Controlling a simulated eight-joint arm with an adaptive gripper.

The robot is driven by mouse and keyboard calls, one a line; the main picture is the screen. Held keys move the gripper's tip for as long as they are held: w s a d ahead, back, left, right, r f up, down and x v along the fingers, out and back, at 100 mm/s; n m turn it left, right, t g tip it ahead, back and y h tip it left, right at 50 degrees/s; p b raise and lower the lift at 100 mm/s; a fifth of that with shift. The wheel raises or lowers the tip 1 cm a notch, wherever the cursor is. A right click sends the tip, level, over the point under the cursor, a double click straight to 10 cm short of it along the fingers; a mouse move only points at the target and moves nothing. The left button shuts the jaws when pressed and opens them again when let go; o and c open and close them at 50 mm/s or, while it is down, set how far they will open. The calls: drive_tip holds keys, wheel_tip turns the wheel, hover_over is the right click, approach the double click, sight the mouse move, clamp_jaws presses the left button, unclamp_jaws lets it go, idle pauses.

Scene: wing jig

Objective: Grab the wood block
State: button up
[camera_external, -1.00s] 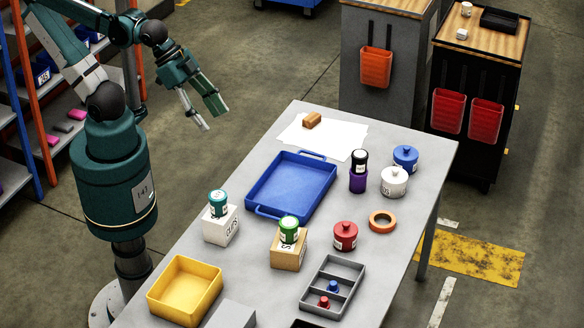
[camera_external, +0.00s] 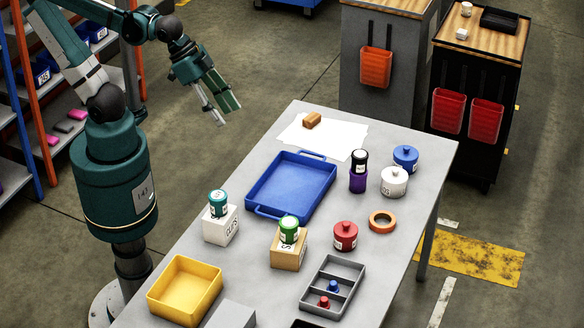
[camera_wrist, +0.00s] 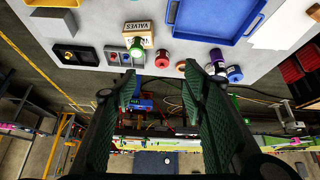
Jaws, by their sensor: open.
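The wood block (camera_external: 312,120) is a small brown block lying on white paper (camera_external: 330,138) at the far end of the table. My gripper (camera_external: 227,112) is open and empty. It hangs in the air off the table's left side, to the left of the block and apart from it. In the wrist view, my two green fingers (camera_wrist: 162,85) are spread with nothing between them.
A blue tray (camera_external: 257,197) lies just nearer than the paper. Black-and-purple containers (camera_external: 358,180), a white jar (camera_external: 394,182) and a blue jar (camera_external: 405,158) stand to the right. A labelled wooden box (camera_external: 288,258) under a green-lidded container stands nearer. The table left of the paper is clear.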

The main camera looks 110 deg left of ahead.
drive_tip(key=w+a+f+n+g+y+b, duration=0.1)
drive_tip(key=w+a+n, duration=0.1)
drive_tip(key=w+a, duration=0.35)
drive_tip(key=w+a+f+n+g+b, duration=0.1)
drive_tip(key=w+a+f+n, duration=0.15)
drive_tip(key=a, duration=0.65)
drive_tip(key=n+g+h+b, duration=0.1)
drive_tip(key=n+g+b, duration=0.4)
drive_tip(key=n, duration=0.5)
hover_over(312, 116)
drive_tip(key=f, duration=2.8)
drive_tip(key=shift+w+d+f, duration=0.25)
drive_tip(key=shift+d, duration=0.1)
drive_tip(key=shift+s+a+f, duration=0.2)
drive_tip(key=shift+a+f, duration=0.05)
drive_tip(key=shift+f, duration=0.05)
drive_tip(key=shift+f, duration=1.3)
